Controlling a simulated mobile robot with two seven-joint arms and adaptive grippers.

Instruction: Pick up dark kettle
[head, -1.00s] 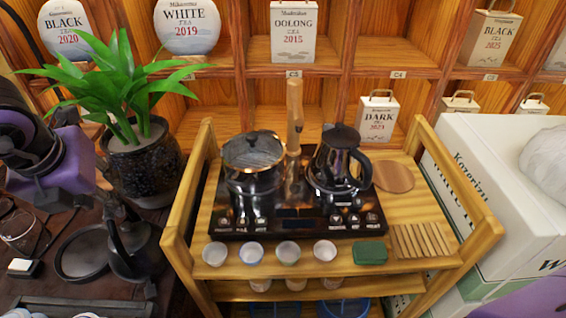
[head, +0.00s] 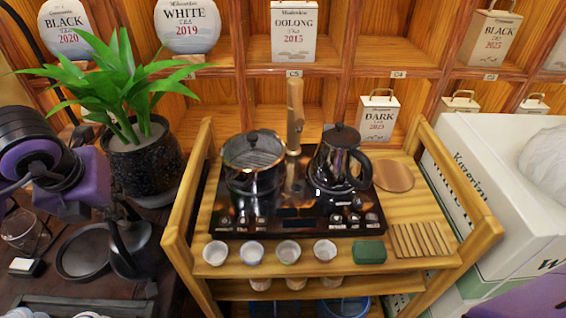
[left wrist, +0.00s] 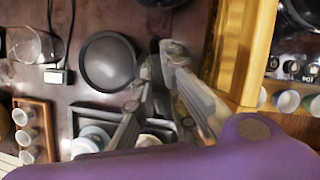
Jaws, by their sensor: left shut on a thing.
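A glossy dark kettle (head: 340,160) with a black lid and a loop handle at its right stands upright on the right side of the black hob (head: 300,222) on the wooden cart. My left gripper (head: 128,240) is well to the left of it, low over the dark table and beside the cart. In the left wrist view its grey fingers (left wrist: 163,75) close in on a small dark thing (left wrist: 155,90), mostly hidden, so I cannot tell what it is. The kettle on the hob stands apart from this gripper. My right gripper is not seen.
A lidded dark pot (head: 252,170) stands left of the kettle, with a wooden handle (head: 294,110) between them. Several small cups (head: 252,252) line the cart's front. A potted plant (head: 150,165) stands behind my left arm. A round dark plate (left wrist: 108,60) lies beside the gripper.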

